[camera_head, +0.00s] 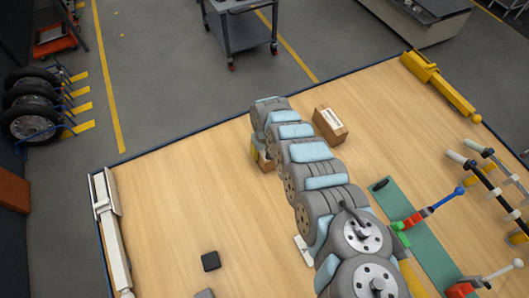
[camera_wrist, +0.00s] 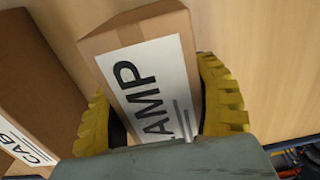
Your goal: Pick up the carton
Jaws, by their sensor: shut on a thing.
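A brown carton (camera_wrist: 136,33) with a white label reading "AMP", partly cut off, lies between the two yellow fingers of my gripper (camera_wrist: 155,100) in the wrist view. My gripper is shut on it, with a finger on each side. In the head view this carton (camera_head: 266,165) mostly hides behind my arm, with a bit of yellow finger beside it. I cannot tell whether it touches the table. A second carton (camera_wrist: 35,75), with a label starting "CAB", stands left of it in the wrist view. In the head view the second carton (camera_head: 330,126) is to the right of my arm.
Clamps and a green strip (camera_head: 412,235) occupy the right side. A yellow bar (camera_head: 441,86) and a white bar (camera_head: 109,230) lie near the edges.

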